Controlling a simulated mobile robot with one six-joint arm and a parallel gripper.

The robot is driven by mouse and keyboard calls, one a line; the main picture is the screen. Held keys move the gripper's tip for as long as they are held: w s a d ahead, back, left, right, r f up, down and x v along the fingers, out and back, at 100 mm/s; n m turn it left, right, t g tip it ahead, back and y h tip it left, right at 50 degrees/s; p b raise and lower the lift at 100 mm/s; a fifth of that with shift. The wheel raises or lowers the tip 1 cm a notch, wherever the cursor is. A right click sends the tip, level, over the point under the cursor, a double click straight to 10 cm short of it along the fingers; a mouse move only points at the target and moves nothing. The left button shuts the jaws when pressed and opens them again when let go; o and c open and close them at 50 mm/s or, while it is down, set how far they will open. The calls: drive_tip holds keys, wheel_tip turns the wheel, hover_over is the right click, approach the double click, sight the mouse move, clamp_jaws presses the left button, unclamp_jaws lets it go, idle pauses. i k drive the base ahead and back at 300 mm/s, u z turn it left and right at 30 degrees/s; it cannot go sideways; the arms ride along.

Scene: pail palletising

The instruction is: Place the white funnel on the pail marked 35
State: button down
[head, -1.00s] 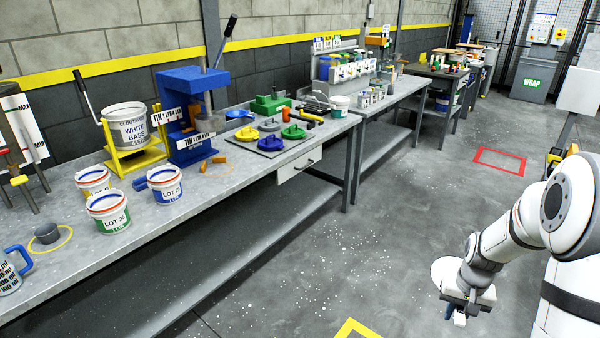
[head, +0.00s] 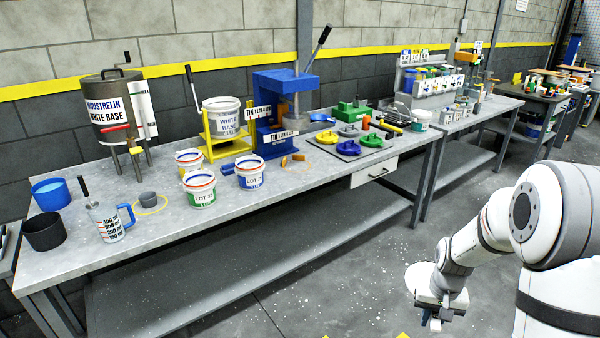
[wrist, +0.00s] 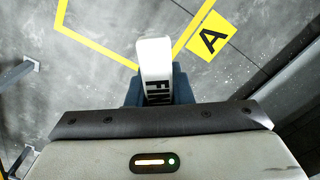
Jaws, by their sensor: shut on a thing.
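My gripper (head: 434,316) hangs over the floor at the lower right of the head view, well away from the bench. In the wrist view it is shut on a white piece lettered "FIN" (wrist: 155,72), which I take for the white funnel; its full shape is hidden. Three small open pails stand on the bench: one with a green band (head: 200,190), one with a blue band (head: 250,175), one with a yellow band (head: 187,160) partly hidden behind. Their lot numbers are too small to read surely; the green one's seems to begin with 3.
Open floor lies between bench and arm.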

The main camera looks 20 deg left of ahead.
sight(204, 189)
drive_tip(key=u, duration=0.8)
drive_tip(key=i, duration=0.25)
drive_tip(key=u, duration=0.6)
